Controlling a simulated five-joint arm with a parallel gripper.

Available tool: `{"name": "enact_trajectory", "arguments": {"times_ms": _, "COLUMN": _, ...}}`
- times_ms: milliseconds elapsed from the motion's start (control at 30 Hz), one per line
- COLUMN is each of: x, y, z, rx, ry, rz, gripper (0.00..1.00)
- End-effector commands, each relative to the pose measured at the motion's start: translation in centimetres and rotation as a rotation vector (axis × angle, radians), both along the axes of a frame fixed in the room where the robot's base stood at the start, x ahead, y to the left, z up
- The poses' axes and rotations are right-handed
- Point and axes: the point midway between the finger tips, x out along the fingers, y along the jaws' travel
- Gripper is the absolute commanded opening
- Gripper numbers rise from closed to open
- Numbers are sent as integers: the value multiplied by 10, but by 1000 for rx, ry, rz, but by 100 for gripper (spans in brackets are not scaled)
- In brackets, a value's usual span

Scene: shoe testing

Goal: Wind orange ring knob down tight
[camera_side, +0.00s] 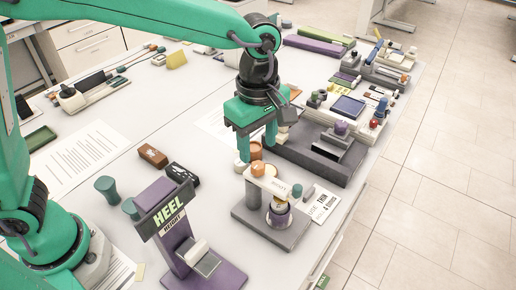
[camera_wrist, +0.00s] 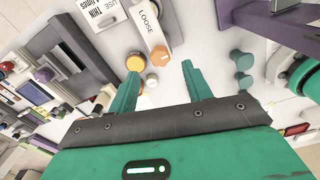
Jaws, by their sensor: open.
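The orange knob (camera_side: 258,169) sits on top of one end of a cream arm (camera_side: 274,184) on a grey-based stand (camera_side: 262,226). In the wrist view the orange knob (camera_wrist: 160,54) looks faceted, on the cream arm marked LOOSE (camera_wrist: 150,22). My gripper (camera_side: 257,145) is open and points down, just behind and above the knob in the side view. In the wrist view my gripper (camera_wrist: 160,71) has nothing between its fingers, and the knob lies just beyond the fingertips. I cannot tell their exact height above it.
The purple HEEL stand (camera_side: 170,225) is at the front left. A dark grey rig (camera_side: 310,150) stands behind on the right.

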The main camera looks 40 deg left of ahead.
Motion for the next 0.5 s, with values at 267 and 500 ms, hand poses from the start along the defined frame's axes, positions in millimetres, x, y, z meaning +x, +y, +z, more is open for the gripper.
{"name": "enact_trajectory", "arguments": {"times_ms": 267, "x": 0, "y": 0, "z": -35, "rx": 2, "ry": 3, "rz": 0, "gripper": 49}}
{"name": "enact_trajectory", "arguments": {"times_ms": 500, "x": 0, "y": 0, "z": -49, "rx": 0, "ry": 1, "rz": -1, "gripper": 49}}
